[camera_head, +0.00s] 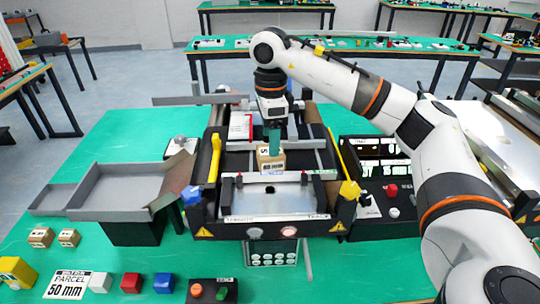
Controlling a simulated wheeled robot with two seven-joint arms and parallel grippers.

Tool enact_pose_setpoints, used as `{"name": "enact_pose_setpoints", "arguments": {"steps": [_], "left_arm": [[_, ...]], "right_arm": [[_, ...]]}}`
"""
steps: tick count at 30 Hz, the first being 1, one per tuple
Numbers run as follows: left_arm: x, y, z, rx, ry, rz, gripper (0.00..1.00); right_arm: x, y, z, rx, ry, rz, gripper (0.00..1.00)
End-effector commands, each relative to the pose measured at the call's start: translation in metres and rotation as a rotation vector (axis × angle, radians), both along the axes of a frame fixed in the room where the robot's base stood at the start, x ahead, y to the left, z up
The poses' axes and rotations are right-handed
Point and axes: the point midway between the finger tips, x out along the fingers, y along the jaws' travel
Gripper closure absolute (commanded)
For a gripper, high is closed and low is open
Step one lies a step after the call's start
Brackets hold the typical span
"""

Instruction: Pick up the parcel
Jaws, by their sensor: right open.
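The parcel (270,164) is a small brown cardboard box with a white label on top and on its side. It sits on the black mini conveyor (318,160) in the middle of the table, just behind a silver plate. My right gripper (274,146) points down directly above the parcel, with its teal fingertips at or very near the box's top. It is open. Whether the fingertips touch the box cannot be told. My left gripper does not show.
A grey tray (88,197) stands left of the conveyor. Two small cardboard boxes (41,237) and several coloured blocks (131,283) lie front left. A button box (211,291) is at the front, and a display panel (384,165) is right.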

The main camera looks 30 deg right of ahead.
Motion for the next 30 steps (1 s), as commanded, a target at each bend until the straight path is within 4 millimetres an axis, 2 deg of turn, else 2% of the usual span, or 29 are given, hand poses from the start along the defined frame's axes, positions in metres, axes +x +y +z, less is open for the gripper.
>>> {"name": "enact_pose_setpoints", "arguments": {"steps": [6,8,12,19,20,26,30], "left_arm": [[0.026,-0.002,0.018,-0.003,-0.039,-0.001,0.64],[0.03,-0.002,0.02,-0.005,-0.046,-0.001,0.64],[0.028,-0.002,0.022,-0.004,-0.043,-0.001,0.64],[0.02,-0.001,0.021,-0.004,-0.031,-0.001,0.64],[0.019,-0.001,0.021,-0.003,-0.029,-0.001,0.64],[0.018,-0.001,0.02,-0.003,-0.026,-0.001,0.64],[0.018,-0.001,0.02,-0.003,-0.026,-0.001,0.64]], "right_arm": [[0.0,-0.001,-0.026,-0.001,0.005,0.001,0.35],[0.0,-0.001,-0.036,-0.001,0.005,0.001,0.35],[0.001,-0.001,-0.049,-0.001,0.001,0.0,0.35],[0.001,0.0,-0.052,0.0,0.0,0.001,0.35],[0.001,0.0,-0.052,0.0,0.0,0.001,0.36],[0.001,0.0,-0.052,0.0,0.0,0.001,0.69],[0.001,0.0,-0.051,0.0,0.0,0.001,0.7]]}}
